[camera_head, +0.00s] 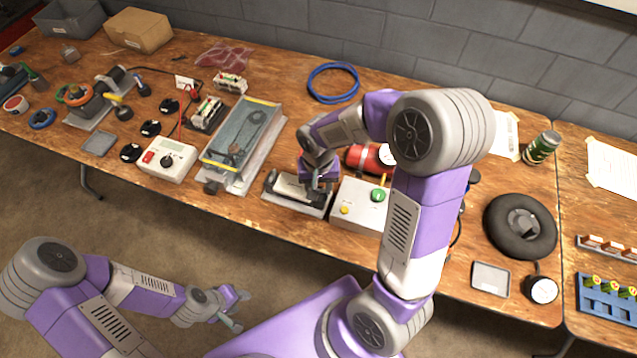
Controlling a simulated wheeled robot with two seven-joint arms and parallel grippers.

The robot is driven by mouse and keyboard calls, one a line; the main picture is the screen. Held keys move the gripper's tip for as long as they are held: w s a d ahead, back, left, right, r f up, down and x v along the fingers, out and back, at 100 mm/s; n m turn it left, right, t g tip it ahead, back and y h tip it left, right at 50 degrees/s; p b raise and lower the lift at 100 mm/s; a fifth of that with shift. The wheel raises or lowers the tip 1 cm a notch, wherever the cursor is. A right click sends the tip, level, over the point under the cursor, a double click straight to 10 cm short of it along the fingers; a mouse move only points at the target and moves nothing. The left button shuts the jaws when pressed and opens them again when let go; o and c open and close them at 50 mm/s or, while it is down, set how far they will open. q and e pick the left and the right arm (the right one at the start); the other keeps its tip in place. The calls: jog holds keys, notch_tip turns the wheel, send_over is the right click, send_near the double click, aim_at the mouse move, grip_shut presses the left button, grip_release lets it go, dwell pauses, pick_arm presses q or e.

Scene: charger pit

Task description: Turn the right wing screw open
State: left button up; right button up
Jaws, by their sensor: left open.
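I cannot make out the right wing screw in this view. A low metal fixture (286,187) with a dark and pale top lies near the table's front edge. My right gripper (321,191) points down at the right end of this fixture and hides that part. Its fingers are too small and covered to tell whether they are open or touching anything. My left gripper (238,311) is open and empty, in front of the table and away from everything on it.
A grey control box (350,211) with green and yellow buttons stands close right of the fixture. A red cylinder (362,158) lies behind it. A clear-covered tray (240,130) is to the left, beside a white meter (166,159). A black wheel (519,226) lies at the right.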

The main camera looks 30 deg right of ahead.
jog(key=n+p, duration=0.1)
jog(key=n, duration=0.2)
jog(key=shift+r+n, duration=0.1)
jog(key=shift+n, duration=0.3)
jog(key=n+p, duration=0.1)
jog(key=n, duration=0.2)
jog(key=shift+n, duration=0.3)
jog(key=n+p, duration=0.2)
jog(key=n, duration=0.3)
jog(key=shift+n, duration=0.7)
jog(key=o, duration=1.1)
jog(key=shift+c, duration=0.2)
notch_tip(320, 180, up, 8)
jog(key=p, duration=0.2)
jog(key=shift+f+p, duration=0.25)
jog(key=shift+p, duration=0.05)
